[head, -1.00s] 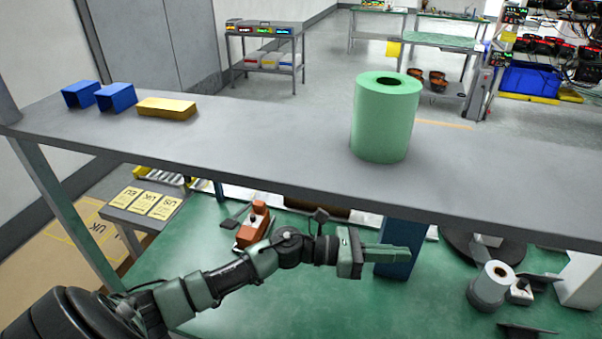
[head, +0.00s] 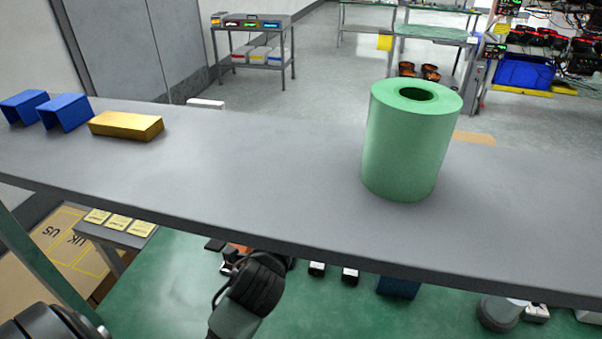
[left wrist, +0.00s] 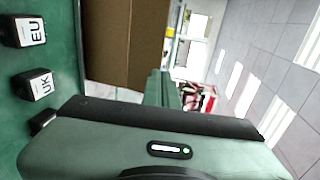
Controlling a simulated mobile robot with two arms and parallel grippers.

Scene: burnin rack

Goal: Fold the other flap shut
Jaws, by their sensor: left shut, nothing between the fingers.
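A brown cardboard surface (left wrist: 122,45) stands upright in the upper left of the left wrist view, with a vertical edge or fold down it. I cannot tell which flap or wall it is. In the head view the shelf hides the carton. My left gripper (left wrist: 164,88) shows in the left wrist view, its green-grey housing across the bottom and narrow shut fingers beyond, beside the cardboard; contact cannot be told. In the head view, only my left wrist shows below the shelf edge. My right gripper is not in view.
A grey shelf (head: 250,185) crosses above the green bench (head: 180,290). It carries a green roll (head: 405,150), a yellow block (head: 126,125) and two blue holders (head: 66,112). Black adapters marked EU (left wrist: 30,32) and UK (left wrist: 36,84) lie by the cardboard.

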